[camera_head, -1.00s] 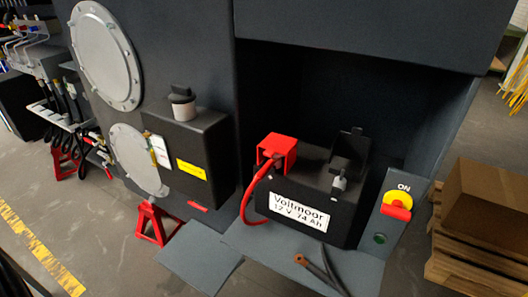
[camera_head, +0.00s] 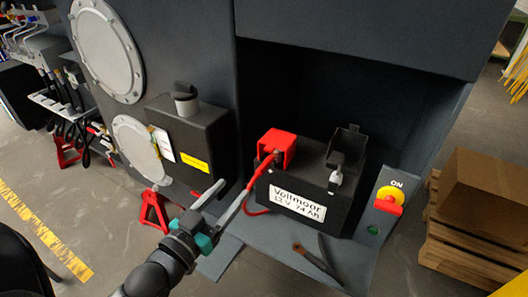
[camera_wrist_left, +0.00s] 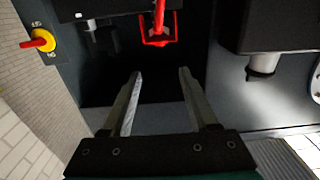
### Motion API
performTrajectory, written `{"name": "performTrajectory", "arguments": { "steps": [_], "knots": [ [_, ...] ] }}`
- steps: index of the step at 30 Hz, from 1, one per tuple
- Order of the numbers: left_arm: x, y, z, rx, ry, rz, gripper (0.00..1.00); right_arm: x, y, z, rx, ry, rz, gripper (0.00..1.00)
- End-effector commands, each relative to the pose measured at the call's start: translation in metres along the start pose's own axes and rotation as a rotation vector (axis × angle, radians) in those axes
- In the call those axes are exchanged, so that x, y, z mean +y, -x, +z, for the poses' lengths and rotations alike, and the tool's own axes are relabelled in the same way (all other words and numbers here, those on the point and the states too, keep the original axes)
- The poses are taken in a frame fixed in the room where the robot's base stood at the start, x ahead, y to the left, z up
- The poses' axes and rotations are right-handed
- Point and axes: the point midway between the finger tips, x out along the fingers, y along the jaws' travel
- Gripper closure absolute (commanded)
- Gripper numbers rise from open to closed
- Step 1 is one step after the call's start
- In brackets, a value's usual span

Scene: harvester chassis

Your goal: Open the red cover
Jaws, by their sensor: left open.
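The red cover (camera_head: 277,147) is a box-shaped cap at the left end of the black battery (camera_head: 312,178), where the red cable (camera_head: 254,180) meets it. It also shows at the top of the left wrist view (camera_wrist_left: 158,41). My left gripper (camera_head: 234,188) is open and empty, in front of and to the left of the battery, apart from the cover. Its two fingers point toward the battery bay. In the left wrist view its fingers (camera_wrist_left: 160,75) are wide apart with nothing between them. My right gripper is not in view.
A black cover (camera_head: 347,140) stands raised over the other terminal. A yellow and red switch (camera_head: 389,200) is at the right. A black box (camera_head: 188,140) juts out at the left. Cardboard boxes (camera_head: 490,190) stand far right.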

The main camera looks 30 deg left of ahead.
Motion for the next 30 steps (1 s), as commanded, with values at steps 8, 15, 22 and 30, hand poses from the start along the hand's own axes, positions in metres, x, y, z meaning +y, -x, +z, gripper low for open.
{"name": "performTrajectory", "arguments": {
  "steps": [8, 15, 22, 30],
  "knots": [
    [0.000, -0.030, 0.000, 0.002, 0.002, -0.001, 0.40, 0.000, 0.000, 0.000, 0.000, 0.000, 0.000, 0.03],
    [0.000, -0.063, 0.001, 0.002, 0.002, -0.001, 0.40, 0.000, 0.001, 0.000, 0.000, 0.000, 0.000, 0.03],
    [0.000, -0.096, 0.001, 0.000, 0.002, -0.001, 0.40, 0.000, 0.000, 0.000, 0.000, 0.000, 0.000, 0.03],
    [0.000, -0.131, 0.002, -0.001, 0.001, 0.000, 0.40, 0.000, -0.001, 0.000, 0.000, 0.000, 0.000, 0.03]
  ]
}}
